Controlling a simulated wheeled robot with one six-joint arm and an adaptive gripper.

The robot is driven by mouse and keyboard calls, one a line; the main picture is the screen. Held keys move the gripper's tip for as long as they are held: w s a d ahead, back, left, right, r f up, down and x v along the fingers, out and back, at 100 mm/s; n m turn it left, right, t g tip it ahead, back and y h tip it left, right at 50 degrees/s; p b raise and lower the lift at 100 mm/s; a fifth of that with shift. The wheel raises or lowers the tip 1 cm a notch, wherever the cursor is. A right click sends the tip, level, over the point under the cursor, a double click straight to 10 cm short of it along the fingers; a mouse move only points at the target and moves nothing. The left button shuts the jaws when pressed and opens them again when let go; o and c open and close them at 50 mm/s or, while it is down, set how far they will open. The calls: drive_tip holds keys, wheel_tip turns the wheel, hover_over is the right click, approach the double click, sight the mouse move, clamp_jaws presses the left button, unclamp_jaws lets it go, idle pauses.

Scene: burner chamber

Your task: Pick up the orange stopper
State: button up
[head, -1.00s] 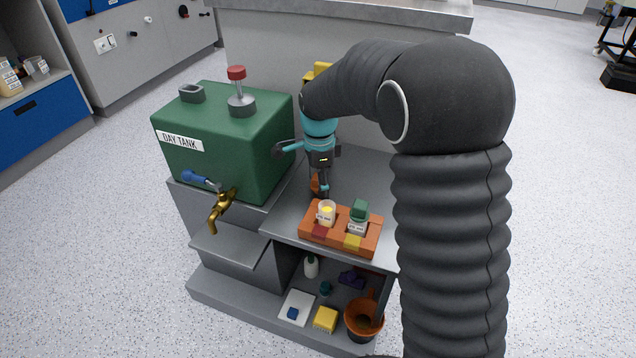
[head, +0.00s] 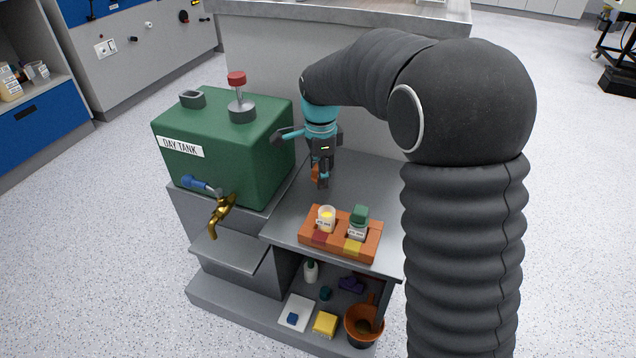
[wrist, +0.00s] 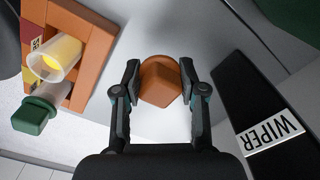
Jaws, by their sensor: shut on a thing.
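The orange stopper (wrist: 160,82) sits between the two fingers of my gripper (wrist: 160,90) in the wrist view. The fingers are shut on its sides. In the head view my gripper (head: 321,184) is over the grey bench top, with a bit of the orange stopper (head: 315,173) showing behind the fingers. The rest of the stopper is hidden there. The stopper appears raised above the bench top, but the exact gap is hard to tell.
An orange rack (head: 310,240) holds a vial with yellow contents (head: 326,219) and a green-stoppered vial (head: 358,217) in front of my gripper. The green day tank (head: 235,160) stands left. A black WIPER block (wrist: 245,110) lies to the right in the wrist view.

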drive_tip(key=d+r, duration=0.6)
drive_tip(key=d, duration=0.5)
drive_tip(key=shift+d+r, duration=0.2)
drive_tip(key=shift+r, duration=0.05)
drive_tip(key=shift+s, duration=0.15)
